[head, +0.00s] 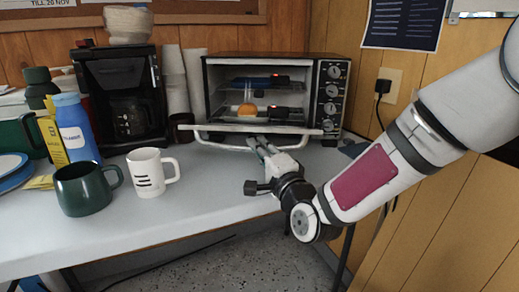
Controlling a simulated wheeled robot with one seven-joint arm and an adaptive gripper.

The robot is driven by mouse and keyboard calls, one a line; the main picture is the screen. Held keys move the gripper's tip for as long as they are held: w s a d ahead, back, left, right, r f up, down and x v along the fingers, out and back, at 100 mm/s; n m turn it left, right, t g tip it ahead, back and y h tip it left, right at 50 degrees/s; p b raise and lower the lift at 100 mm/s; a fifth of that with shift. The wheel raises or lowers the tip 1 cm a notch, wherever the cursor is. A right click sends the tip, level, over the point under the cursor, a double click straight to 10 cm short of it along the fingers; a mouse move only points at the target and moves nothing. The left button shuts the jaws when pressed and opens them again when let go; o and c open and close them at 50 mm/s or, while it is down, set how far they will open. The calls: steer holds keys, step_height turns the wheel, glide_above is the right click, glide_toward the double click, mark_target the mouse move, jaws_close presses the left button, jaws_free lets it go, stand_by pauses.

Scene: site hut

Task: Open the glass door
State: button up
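The toaster oven (343,62) stands at the back of the table with its glass door (285,128) lowered, seen nearly edge-on. I cannot tell its exact angle. The pale handle bar (215,146) runs across the door's front. My gripper (258,144) reaches up from the front right to the middle of the handle, its fingertips at or just under the bar. I cannot tell whether they touch or grip it. Inside the oven, an orange-brown round item (247,110) sits on a rack.
A green mug (84,190) and a white mug (148,176) stand at the table's front left. Behind them are a blue bottle (75,128) and a black coffee maker (120,85). Stacked cups (174,75) stand left of the oven. The table (225,190) is clear between the white mug and my gripper.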

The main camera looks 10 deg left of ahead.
steer(key=shift+o, duration=0.8)
steer(key=shift+s, duration=0.1)
steer(key=v, duration=0.7)
steer(key=shift+s+f, duration=0.1)
steer(key=shift+s, duration=0.05)
steer(key=shift+d, duration=0.1)
